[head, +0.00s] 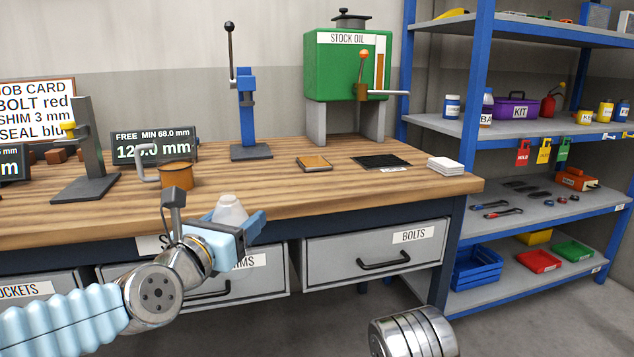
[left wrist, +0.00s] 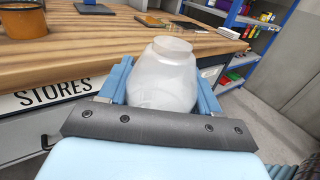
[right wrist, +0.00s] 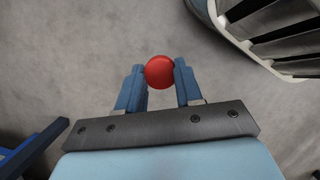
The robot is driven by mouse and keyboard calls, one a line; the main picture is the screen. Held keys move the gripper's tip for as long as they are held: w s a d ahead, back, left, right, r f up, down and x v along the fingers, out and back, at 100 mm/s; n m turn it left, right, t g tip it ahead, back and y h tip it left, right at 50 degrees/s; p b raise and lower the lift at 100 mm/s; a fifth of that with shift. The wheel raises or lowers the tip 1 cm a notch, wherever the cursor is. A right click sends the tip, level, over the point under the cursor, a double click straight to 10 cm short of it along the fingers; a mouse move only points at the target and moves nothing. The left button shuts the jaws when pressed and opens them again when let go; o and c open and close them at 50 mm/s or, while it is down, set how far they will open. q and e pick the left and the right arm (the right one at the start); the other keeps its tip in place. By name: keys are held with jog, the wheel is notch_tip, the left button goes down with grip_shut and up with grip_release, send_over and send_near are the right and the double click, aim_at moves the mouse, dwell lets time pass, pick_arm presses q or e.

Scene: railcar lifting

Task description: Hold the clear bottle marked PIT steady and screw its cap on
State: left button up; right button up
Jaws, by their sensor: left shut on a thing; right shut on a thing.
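A clear, whitish bottle (head: 231,209) is upright between the fingers of my left gripper (head: 238,228), in front of the bench edge. The left wrist view shows the bottle (left wrist: 165,72) close up, its neck pointing up and bare. My left gripper is shut on its sides. No PIT marking shows on the side in view. In the right wrist view my right gripper (right wrist: 160,77) is shut on a round red cap (right wrist: 159,71), held at the fingertips above the grey floor. The cap and right gripper are outside the head view, apart from the bottle.
The wooden bench (head: 270,192) is behind the bottle, with drawers below. An orange mug (head: 176,176), a blue lever press (head: 248,110) and a green STOCK OIL tank (head: 345,68) stand on it. A blue shelf unit (head: 545,130) is at the right. Open floor lies in front.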

jog(key=shift+r, duration=0.1)
pick_arm(q)
jog(key=w+a+f+n+y, duration=0.1)
jog(key=w+a+f+y, duration=0.1)
jog(key=f, duration=0.7)
jog(key=w+a+f+n+y, duration=0.1)
jog(key=w+a+f, duration=0.1)
jog(key=f, duration=0.8)
jog(key=w+a+f+n+y, duration=0.1)
jog(key=w+a+f+y, duration=0.1)
jog(key=f, duration=0.7)
jog(key=shift+w+a+f+n+t+y, duration=0.2)
jog(key=shift+w+a+n+t+y, duration=0.1)
jog(key=shift+w+a+t, duration=0.25)
pick_arm(e)
jog(key=w+d+r+m+y, duration=0.1)
jog(key=w+r+m, duration=0.3)
jog(key=r, duration=0.4)
jog(key=w+d+r+m+y, duration=0.1)
jog(key=w+r+m, duration=0.3)
jog(key=r, duration=0.5)
jog(key=shift+d+r+g, duration=0.25)
jog(key=shift+d+g, duration=0.15)
jog(key=shift+d, duration=0.15)
pick_arm(q)
jog(key=shift+w, duration=0.1)
